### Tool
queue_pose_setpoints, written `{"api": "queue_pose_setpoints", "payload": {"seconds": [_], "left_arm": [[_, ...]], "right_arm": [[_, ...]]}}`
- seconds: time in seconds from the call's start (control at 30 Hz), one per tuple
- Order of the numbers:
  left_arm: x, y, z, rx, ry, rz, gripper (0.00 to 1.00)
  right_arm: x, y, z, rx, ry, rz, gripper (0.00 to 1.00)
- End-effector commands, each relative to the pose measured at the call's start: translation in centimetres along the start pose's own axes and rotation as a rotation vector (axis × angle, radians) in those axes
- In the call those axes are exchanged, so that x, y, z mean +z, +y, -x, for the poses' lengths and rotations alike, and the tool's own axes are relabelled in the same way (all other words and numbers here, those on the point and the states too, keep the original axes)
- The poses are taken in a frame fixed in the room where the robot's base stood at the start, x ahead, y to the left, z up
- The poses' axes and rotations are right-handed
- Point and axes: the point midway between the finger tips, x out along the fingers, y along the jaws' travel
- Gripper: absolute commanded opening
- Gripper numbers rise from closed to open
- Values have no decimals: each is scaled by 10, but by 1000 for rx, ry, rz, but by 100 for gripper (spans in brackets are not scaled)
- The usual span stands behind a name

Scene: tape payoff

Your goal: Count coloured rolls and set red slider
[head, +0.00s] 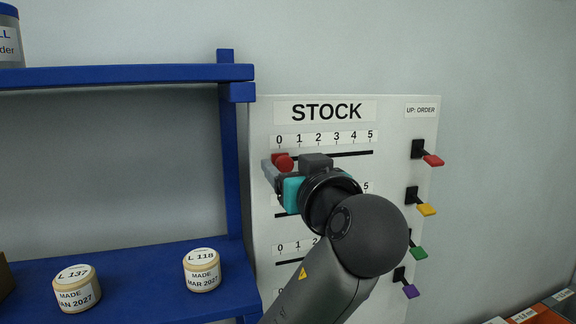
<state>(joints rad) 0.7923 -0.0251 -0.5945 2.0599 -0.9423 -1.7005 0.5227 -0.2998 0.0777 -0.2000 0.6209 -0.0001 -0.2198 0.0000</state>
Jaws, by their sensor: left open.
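The white STOCK board (410,125) stands upright on the wall side, with scales from 0 to 5. The red slider knob (285,162) is on the top scale, near the 0 mark. My left gripper (277,167) is open at the red knob, with a grey finger just left of it; I cannot tell whether they touch. The gripper and arm hide much of the lower scales and any sliders there. No coloured tape rolls are clearly in view. My right gripper is not in view.
Red (432,160), yellow (426,210), green (418,252) and purple (410,291) levers stick out along the board's right side, under an "UP: ORDER" label. A blue shelf (120,73) at left carries two cream labelled cylinders (77,289) (202,270). Orange-fronted items (530,316) sit lower right.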

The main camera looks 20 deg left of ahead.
Motion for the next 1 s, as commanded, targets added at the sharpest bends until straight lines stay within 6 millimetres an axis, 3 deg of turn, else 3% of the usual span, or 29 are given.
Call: {"api": "queue_pose_setpoints", "payload": {"seconds": [0.07, 0.6, 1.0], "left_arm": [[0, 0, 0, 0, 0, 0, 63], [0, 0, 0, 0, 0, 0, 2], [0, 0, 0, 0, 0, 0, 0]], "right_arm": [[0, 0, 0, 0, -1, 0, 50], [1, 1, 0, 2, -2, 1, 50], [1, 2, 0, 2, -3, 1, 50]]}}
